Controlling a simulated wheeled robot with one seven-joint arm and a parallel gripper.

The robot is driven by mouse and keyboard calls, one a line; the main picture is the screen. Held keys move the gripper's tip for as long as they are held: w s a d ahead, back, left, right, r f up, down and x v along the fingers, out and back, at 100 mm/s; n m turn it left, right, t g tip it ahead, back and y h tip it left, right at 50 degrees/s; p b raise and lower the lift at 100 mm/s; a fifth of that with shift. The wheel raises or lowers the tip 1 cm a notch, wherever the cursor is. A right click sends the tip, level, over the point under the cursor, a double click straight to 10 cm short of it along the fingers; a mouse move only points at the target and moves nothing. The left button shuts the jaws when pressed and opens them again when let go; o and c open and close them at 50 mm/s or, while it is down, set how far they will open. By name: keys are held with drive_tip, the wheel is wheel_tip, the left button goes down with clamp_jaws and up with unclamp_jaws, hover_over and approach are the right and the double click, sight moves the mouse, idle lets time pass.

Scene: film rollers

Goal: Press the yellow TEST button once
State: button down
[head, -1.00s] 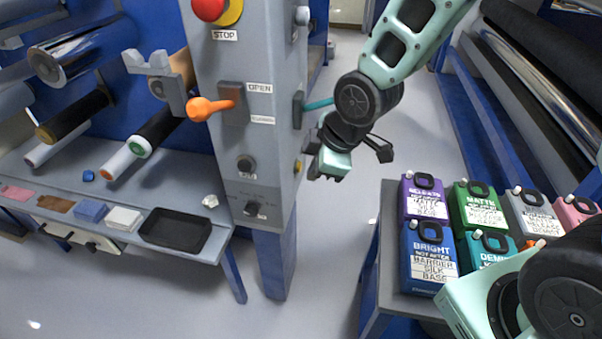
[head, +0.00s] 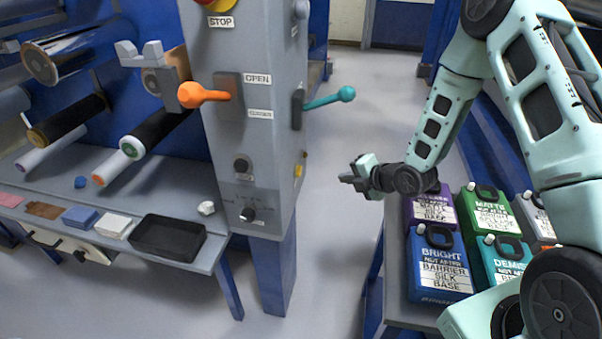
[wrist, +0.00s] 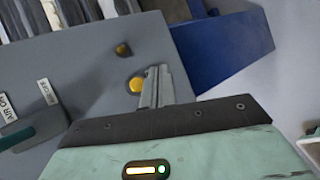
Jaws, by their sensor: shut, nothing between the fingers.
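A small yellow button (head: 299,171) shows on the right side face of the grey control column (head: 240,130). I cannot read a TEST label by either. My gripper (head: 345,180) is shut and empty, to the right of the column at about the yellow button's height, with a gap between them. In the wrist view its closed fingers (wrist: 157,75) point toward the panel near the larger yellow part.
A teal lever (head: 330,100) sticks out from the column's side above my gripper. An orange lever (head: 205,95) is on the front, above a black knob (head: 248,214). A cart with several labelled containers (head: 440,265) stands below right. The floor between is clear.

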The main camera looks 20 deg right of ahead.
sight(300, 171)
drive_tip(key=w+a, duration=0.4)
drive_tip(key=a, duration=0.3)
drive_tip(key=shift+w+a, duration=0.2)
drive_tip(key=shift+a, duration=0.1)
drive_tip(key=shift+a, duration=0.1)
idle(2.1)
drive_tip(key=shift+w+a, duration=0.2)
drive_tip(key=shift+a, duration=0.1)
drive_tip(key=shift+w+a+b, duration=0.25)
drive_tip(key=shift+a+b, duration=0.15)
drive_tip(key=shift+b, duration=0.05)
idle(0.9)
drive_tip(key=shift+s+d, duration=0.45)
drive_tip(key=shift+d, duration=0.3)
